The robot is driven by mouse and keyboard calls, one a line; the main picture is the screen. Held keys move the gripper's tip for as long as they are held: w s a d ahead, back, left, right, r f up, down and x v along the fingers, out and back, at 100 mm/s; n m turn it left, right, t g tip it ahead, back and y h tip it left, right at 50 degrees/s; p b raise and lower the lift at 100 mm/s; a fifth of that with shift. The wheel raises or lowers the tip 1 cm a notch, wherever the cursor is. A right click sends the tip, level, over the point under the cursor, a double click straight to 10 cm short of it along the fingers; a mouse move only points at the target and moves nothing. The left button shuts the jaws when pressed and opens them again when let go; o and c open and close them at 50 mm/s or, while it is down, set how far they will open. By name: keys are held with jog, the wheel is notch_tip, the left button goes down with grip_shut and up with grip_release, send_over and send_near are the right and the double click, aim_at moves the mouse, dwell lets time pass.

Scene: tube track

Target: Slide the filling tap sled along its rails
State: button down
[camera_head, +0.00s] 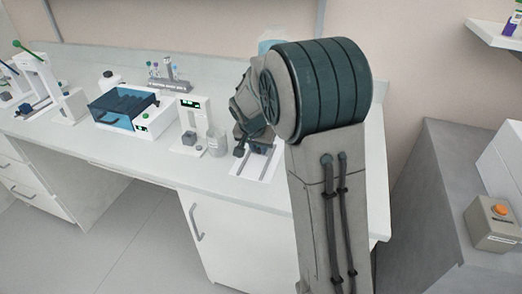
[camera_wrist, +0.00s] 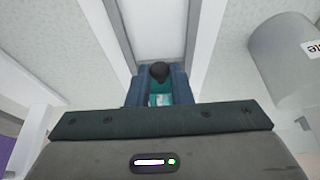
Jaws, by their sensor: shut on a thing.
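Teal surface shows between the fingers. Most of the sled is hidden behind my fingers and wrist; in the head view my arm covers the far side of the track.
A pale jar (camera_head: 216,143) stands close left of the track; a labelled cylinder (camera_wrist: 285,62) shows at right in the wrist view. Further left are a white device with a display (camera_head: 191,115), a blue-lidded bath (camera_head: 122,103) and a tube rack (camera_head: 168,84). The bench front (camera_head: 180,172) is clear.

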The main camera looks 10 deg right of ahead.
jog(key=shift+w+d+r, duration=0.1)
jog(key=shift+d, duration=0.05)
jog(key=c, duration=1.3)
grip_release()
jog(key=shift+d, duration=0.15)
jog(key=shift+a, duration=0.2)
jog(key=shift+r, duration=0.25)
jog(key=v, duration=1.3)
jog(key=shift+d+r+b, duration=0.1)
jog(key=shift+b, duration=0.3)
jog(key=s+f+n, duration=0.2)
jog(key=s, duration=0.6)
jog(key=s+d+f+n+y, duration=0.1)
jog(key=s+f+n, duration=0.1)
jog(key=s, duration=0.6)
jog(key=s+d+f+n+g+y, duration=0.1)
jog(key=s+f+n, duration=0.1)
jog(key=s, duration=0.7)
jog(key=shift+d, duration=0.1)
